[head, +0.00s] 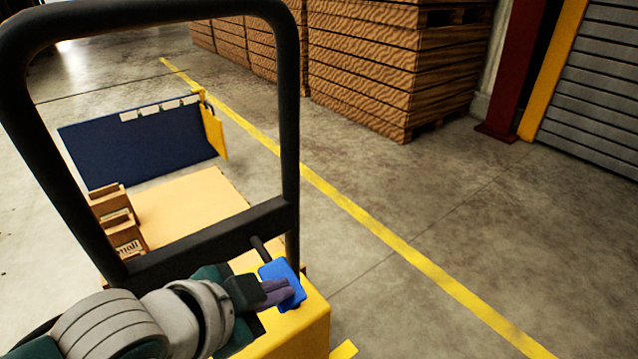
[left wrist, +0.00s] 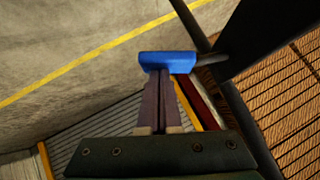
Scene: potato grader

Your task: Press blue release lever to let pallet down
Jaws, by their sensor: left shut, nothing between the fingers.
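The blue release lever (head: 283,283) is a blue pad on a short dark rod, above the yellow housing (head: 305,325) of the pallet truck. My left gripper (head: 287,291) is shut with nothing between its fingers. Its fingertips are at the blue pad and overlap it in the head view. In the left wrist view the closed fingers (left wrist: 159,85) reach up to the blue lever (left wrist: 167,62) and appear to meet its edge; firm contact is hard to tell. The pallet (head: 190,210) shows as a light tan deck beyond the black frame. My right gripper is not in view.
The black handle frame (head: 290,120) rises just beside the lever. Small cardboard boxes (head: 118,222) sit at the deck's left edge, with a dark blue panel (head: 140,145) behind. Stacked brown crates (head: 390,70) stand at the back. The floor to the right is clear.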

